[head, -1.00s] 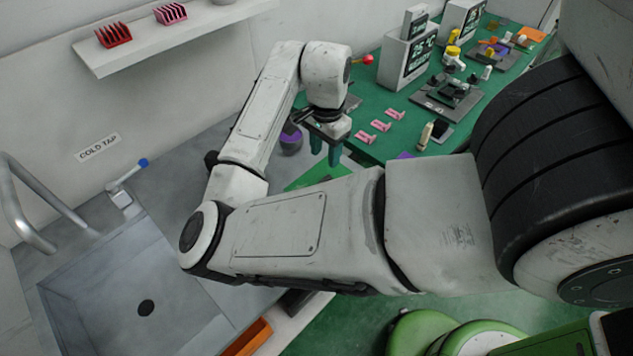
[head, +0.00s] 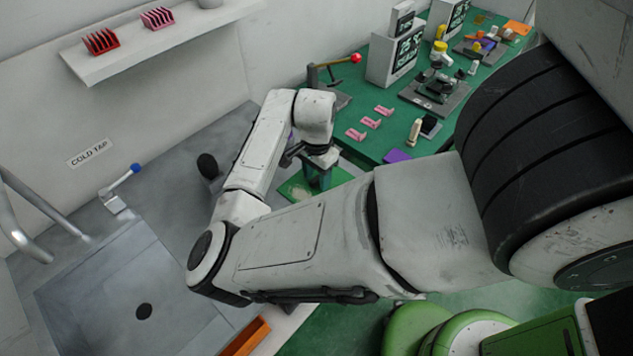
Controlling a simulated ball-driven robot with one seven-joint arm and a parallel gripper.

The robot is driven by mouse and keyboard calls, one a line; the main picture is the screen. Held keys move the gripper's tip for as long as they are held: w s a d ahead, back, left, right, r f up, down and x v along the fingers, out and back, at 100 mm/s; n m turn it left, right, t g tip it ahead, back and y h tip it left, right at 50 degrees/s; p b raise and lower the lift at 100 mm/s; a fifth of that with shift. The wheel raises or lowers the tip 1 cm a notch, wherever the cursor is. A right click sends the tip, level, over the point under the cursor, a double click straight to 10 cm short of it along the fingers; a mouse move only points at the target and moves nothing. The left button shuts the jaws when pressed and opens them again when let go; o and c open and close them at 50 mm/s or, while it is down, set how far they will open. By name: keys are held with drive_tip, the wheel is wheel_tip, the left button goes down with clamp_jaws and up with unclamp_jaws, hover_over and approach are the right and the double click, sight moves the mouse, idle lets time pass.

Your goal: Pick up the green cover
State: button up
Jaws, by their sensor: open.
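A flat green piece (head: 343,178), which looks like the green cover, lies on the grey counter between the sink and the green bench. A small pale patch shows on its left part. My gripper (head: 318,184) points down over this piece with its teal fingers. It is open, and I see nothing held in it. The fingers and my arm hide part of the piece. I cannot tell whether the fingertips touch it.
A sink (head: 95,290) with a blue-tipped cold tap (head: 122,188) is at left. Pink pieces (head: 370,122), a purple pad (head: 397,156) and a microscope-like device (head: 437,85) are on the bench. A shelf (head: 160,40) hangs above.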

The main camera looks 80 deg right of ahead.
drive_tip(key=shift+c, duration=0.5)
clamp_jaws()
drive_tip(key=shift+r, duration=0.1)
